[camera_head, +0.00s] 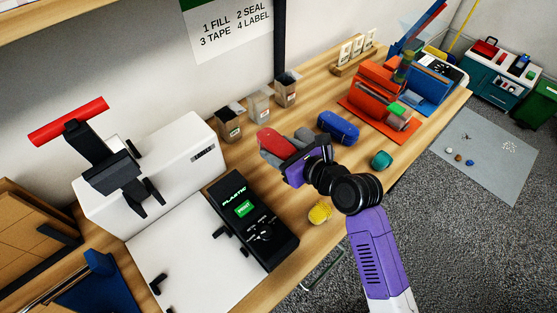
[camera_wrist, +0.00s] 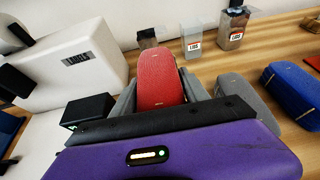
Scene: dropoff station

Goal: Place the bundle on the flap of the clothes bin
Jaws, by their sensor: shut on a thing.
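My gripper (camera_head: 286,148) is shut on a red rounded bundle (camera_head: 274,141) and holds it over the bench. In the wrist view the red bundle (camera_wrist: 160,76) stands up between the grey fingers of my gripper (camera_wrist: 160,92). Small clear containers with labels stand against the wall beyond it: the left one (camera_head: 229,128), the middle one (camera_head: 259,107) and the right one (camera_head: 286,91).
A blue case (camera_head: 338,127) and a grey case (camera_wrist: 248,96) lie right of my gripper. A yellow item (camera_head: 319,213) and a teal item (camera_head: 381,159) lie nearer the bench edge. A white machine (camera_head: 165,170) and black "PLASTIC" panel (camera_head: 250,222) stand left. Orange equipment (camera_head: 375,88) stands farther right.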

